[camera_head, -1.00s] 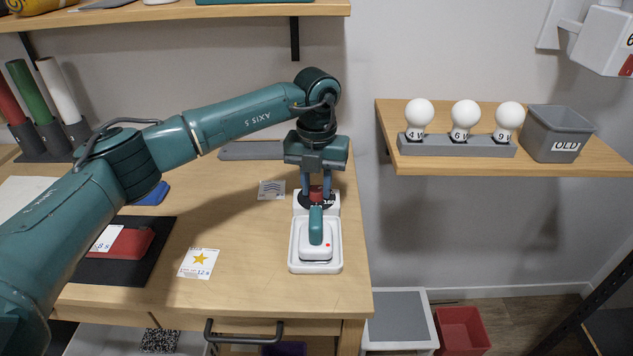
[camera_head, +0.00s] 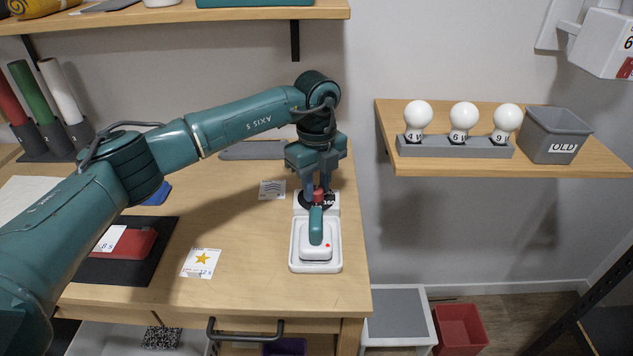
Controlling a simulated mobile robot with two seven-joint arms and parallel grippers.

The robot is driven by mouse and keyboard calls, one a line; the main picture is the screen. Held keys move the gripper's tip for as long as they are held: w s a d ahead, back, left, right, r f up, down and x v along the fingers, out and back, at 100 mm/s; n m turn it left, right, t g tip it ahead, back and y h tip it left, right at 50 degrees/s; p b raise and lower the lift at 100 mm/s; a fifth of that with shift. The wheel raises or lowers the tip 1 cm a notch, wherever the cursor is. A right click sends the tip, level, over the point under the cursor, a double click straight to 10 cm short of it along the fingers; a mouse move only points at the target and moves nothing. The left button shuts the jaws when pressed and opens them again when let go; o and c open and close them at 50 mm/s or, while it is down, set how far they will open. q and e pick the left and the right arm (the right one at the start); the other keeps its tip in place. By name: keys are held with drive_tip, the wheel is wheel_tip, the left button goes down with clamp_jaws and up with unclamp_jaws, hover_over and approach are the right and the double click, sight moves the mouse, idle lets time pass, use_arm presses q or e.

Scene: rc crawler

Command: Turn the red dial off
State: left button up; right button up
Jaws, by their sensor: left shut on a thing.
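The red dial (camera_head: 319,195) sits on a dark round plate at the back of a white device (camera_head: 295,250) near the table's right edge. A label reading 160 shows beside the dial. My left gripper (camera_head: 318,192) points down from above and is shut on the red dial, with its fingers on either side. A teal-handled white block (camera_head: 316,228) with a small red light rests on the front of the device. My right gripper is not in view.
The wooden table (camera_head: 240,280) also bears a red object on a black mat (camera_head: 140,265), a star card (camera_head: 201,263) and a wave card (camera_head: 272,190). A wall shelf (camera_head: 480,164) at right holds bulbs and a grey OLD bin (camera_head: 555,135).

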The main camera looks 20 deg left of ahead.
sight(316, 190)
use_arm(q)
drive_tip(key=shift+n, duration=0.6)
drive_tip(key=o, duration=1)
wheel_tip(316, 190, up, 13)
drive_tip(key=shift+r+b, duration=0.15)
drive_tip(key=shift+b, duration=0.15)
